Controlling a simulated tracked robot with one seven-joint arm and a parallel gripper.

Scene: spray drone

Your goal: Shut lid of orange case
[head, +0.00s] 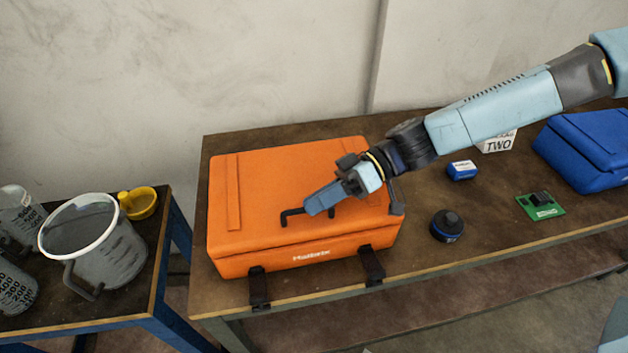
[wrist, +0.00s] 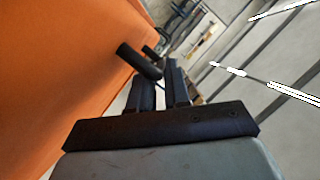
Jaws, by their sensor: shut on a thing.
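The orange case (head: 300,257) stands on the brown bench, its lid (head: 270,175) lying over it and looking down; I cannot tell if a thin gap is left. A black handle (head: 287,216) sits on the lid. My gripper (head: 310,208) comes in from the right, low over the lid, shut on the handle. In the wrist view, the fingers (wrist: 161,82) are at the black handle bar (wrist: 138,60), beside the orange surface. Two black latches (head: 259,288) (head: 371,266) hang at the case's front, apparently unfastened. My gripper hides part of the handle.
Right of the case stand a dark round container (head: 447,226), a small blue-and-white box (head: 462,171), a green circuit board (head: 540,206), a white block marked TWO (head: 498,143) and a blue case (head: 588,150). A side table at left holds a bucket (head: 105,255) and a yellow cup (head: 139,205).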

